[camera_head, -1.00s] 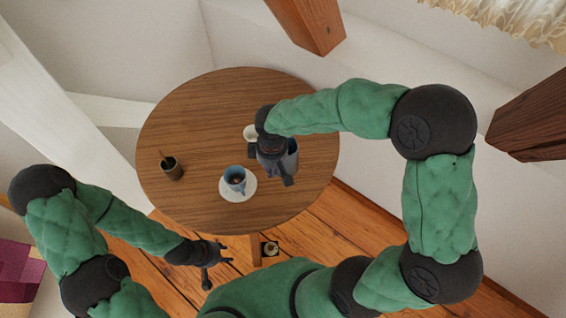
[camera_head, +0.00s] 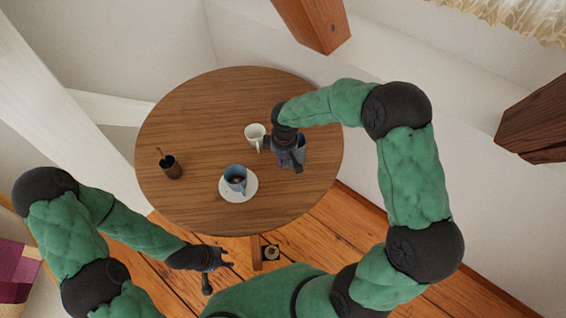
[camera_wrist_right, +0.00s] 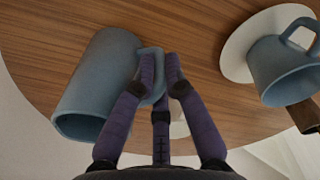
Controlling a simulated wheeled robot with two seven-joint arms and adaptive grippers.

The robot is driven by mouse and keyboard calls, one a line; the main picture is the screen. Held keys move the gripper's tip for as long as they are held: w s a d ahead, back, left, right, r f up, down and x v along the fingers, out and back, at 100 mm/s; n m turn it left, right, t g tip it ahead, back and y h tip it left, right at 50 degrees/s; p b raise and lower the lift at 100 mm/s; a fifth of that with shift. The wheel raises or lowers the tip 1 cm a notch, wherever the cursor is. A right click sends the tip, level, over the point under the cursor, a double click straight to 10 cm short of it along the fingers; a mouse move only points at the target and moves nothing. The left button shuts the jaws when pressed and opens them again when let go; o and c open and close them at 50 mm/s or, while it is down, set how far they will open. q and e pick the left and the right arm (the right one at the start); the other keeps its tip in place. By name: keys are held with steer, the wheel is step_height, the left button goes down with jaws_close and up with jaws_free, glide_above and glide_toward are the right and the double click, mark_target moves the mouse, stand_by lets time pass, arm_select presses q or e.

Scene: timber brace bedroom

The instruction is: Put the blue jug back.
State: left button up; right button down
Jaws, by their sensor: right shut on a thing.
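The blue jug (camera_wrist_right: 92,88) lies across the left of the right wrist view, its handle between my right fingers (camera_wrist_right: 160,72). In the head view the jug (camera_head: 300,147) is at the right side of the round wooden table (camera_head: 210,110), partly hidden by my right gripper (camera_head: 292,162). That gripper is shut on the jug's handle. I cannot tell whether the jug's base touches the table. My left gripper (camera_head: 222,262) is open and empty, low in front of the table.
A blue cup (camera_head: 235,174) stands on a white saucer (camera_head: 248,190) left of the jug. A white cup (camera_head: 255,134) is close to my right gripper. A dark pot (camera_head: 172,169) with a stick stands at the left. The table's back half is clear.

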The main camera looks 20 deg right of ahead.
steer(key=shift+f, duration=0.4)
steer(key=shift+f, duration=0.1)
steer(key=c, duration=1.3)
jaws_free()
steer(key=r+p, duration=0.1)
steer(key=r, duration=0.3)
steer(key=r+p, duration=0.1)
steer(key=r, duration=0.3)
steer(key=r+p, duration=0.1)
steer(key=r, duration=0.3)
steer(key=shift+s+r+p, duration=0.1)
steer(key=shift+s+p, duration=0.2)
steer(key=shift+s, duration=0.05)
